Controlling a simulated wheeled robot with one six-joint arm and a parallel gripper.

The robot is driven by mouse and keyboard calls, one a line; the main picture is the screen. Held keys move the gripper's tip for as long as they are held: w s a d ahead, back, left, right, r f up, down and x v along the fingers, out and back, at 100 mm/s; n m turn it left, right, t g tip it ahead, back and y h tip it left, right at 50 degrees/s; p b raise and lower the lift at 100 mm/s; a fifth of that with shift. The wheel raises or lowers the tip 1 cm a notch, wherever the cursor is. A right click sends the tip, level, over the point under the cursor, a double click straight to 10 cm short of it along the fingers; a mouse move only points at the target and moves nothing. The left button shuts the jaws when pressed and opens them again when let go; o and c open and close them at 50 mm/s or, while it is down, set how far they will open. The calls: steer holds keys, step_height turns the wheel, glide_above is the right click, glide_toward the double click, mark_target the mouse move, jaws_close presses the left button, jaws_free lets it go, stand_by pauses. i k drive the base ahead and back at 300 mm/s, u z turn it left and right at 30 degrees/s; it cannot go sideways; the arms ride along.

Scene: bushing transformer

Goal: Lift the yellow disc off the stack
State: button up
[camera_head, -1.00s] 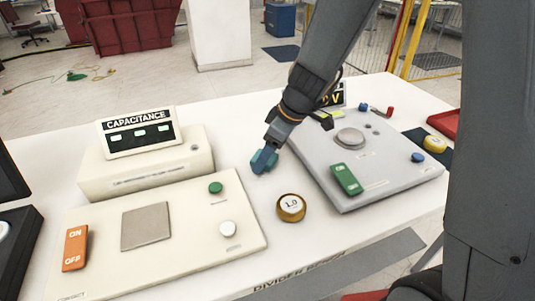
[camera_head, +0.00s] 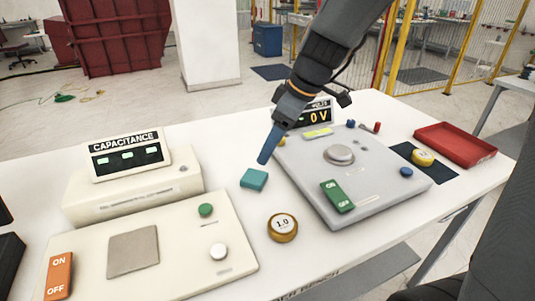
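My gripper (camera_head: 268,152) points down over the table just behind a teal block (camera_head: 254,179). Its narrow fingers are seen nearly edge-on, so their opening cannot be told. The teal block lies on the white table, apart from the fingertips. A round, gold-sided disc (camera_head: 282,227) with a white face marked "1.0" stands in front of it. Another yellow disc (camera_head: 423,157) with a pale label sits on a dark mat (camera_head: 440,175) at the right. I cannot tell whether either disc is on a stack.
A grey panel (camera_head: 375,195) with a green switch (camera_head: 337,196) and a 0 V display (camera_head: 319,116) is right of the gripper. A cream capacitance meter (camera_head: 130,185) and a cream panel (camera_head: 185,265) stand left. A red tray (camera_head: 455,144) is at the far right.

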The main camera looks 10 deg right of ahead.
mark_target(420, 156)
steer(key=k, duration=1)
